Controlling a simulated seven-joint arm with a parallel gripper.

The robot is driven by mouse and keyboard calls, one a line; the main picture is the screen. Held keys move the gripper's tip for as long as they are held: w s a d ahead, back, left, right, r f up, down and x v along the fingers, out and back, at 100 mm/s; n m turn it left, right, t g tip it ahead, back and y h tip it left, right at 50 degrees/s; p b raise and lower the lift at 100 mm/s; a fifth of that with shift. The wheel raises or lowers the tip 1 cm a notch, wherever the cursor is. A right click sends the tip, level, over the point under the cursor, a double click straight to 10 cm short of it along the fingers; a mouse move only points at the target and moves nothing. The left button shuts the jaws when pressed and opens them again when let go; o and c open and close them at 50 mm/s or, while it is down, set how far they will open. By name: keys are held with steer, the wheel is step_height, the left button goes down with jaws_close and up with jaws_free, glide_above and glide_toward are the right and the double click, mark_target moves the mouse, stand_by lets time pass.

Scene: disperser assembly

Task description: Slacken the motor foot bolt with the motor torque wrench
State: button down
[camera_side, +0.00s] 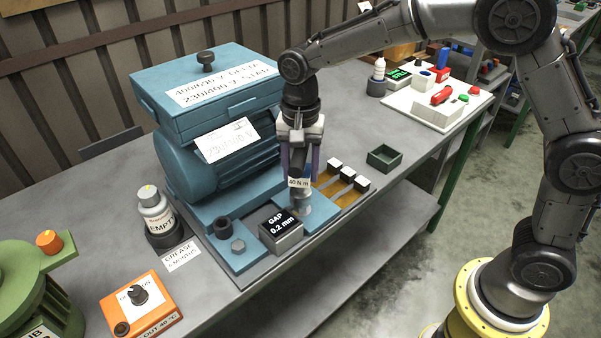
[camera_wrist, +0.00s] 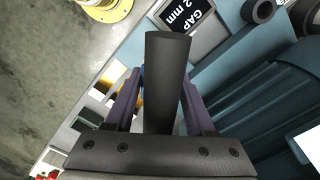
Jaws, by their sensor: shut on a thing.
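The blue motor (camera_side: 215,165) stands on the bench with its terminal box on top. My gripper (camera_side: 300,172) is shut on the motor torque wrench (camera_side: 299,184), a dark upright tool with a "40 N m" label. In the wrist view the wrench (camera_wrist: 166,85) is a dark shaft between the purple fingers of my gripper (camera_wrist: 160,105). The wrench's lower end is over the right part of the blue motor foot (camera_side: 318,213). It hides whatever bolt is beneath it, so I cannot tell whether it is seated.
A display block reading "GAP 0.2 mm" (camera_side: 281,229) stands close left of the wrench; it also shows in the wrist view (camera_wrist: 186,18). White-topped blocks (camera_side: 347,175) and a green tray (camera_side: 384,158) lie to the right.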

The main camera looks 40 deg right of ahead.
steer(key=shift+r, duration=1.45)
